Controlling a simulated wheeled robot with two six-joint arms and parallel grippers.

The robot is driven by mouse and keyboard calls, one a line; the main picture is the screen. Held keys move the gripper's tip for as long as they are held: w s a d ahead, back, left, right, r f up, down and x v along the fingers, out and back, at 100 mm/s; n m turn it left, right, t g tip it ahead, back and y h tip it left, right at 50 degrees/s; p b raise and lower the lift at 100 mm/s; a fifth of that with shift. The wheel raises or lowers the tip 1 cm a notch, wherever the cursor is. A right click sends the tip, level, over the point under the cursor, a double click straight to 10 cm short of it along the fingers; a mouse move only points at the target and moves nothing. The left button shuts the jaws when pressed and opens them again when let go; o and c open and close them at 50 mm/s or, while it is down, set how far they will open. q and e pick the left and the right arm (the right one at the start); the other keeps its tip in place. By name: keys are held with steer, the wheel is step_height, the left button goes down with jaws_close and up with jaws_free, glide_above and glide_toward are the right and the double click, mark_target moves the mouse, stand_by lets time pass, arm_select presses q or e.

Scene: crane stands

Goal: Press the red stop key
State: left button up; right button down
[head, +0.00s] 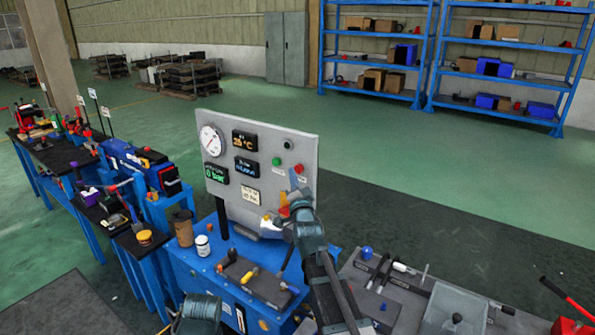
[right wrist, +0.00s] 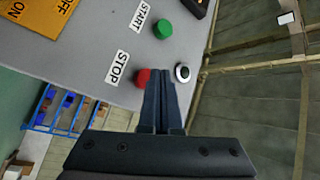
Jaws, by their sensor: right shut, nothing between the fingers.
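The red stop key (head: 299,168) is a round button on the upright grey control panel (head: 224,135). It sits to the right of and slightly below a green key (head: 276,161). In the right wrist view the red key (right wrist: 142,76) shows beside a STOP label (right wrist: 118,68), partly hidden by my fingers. My right gripper (head: 293,177) is shut and empty in front of the panel, just below the red key. In the right wrist view its fingertips (right wrist: 162,71) overlap the key's edge; I cannot tell whether they touch it. My left gripper is not in view.
The panel also carries a gauge (head: 211,141), dark displays and an orange ON/OFF plate (right wrist: 40,20). Below stands a blue bench (head: 190,262) with a brown cup (head: 182,228), a white jar (head: 203,246) and tools. Open green floor lies behind.

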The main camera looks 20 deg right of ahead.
steer(key=s+a, duration=0.1)
steer(key=a, duration=0.1)
steer(key=s+a, duration=0.2)
stand_by(0.4)
stand_by(0.6)
steer(key=s+a+f+n+g+y, duration=0.3)
steer(key=s+a+f+n+g, duration=0.3)
steer(key=a+f, duration=0.3)
steer(key=s+a+f+n+g+y, duration=0.2)
steer(key=s+a+f+n+g, duration=0.35)
steer(key=a+f, duration=0.4)
steer(key=s+d+f+n+g+h, duration=0.1)
steer(key=s+f+g, duration=0.3)
steer(key=s, duration=0.7)
steer(key=s+d+f+n+g+h, duration=0.1)
steer(key=s+f+n+g, duration=0.3)
steer(key=s, duration=0.7)
steer(key=shift+s+d+f+g+h, duration=0.2)
steer(key=shift+s+d+g+h, duration=0.1)
steer(key=shift+g+h, duration=0.45)
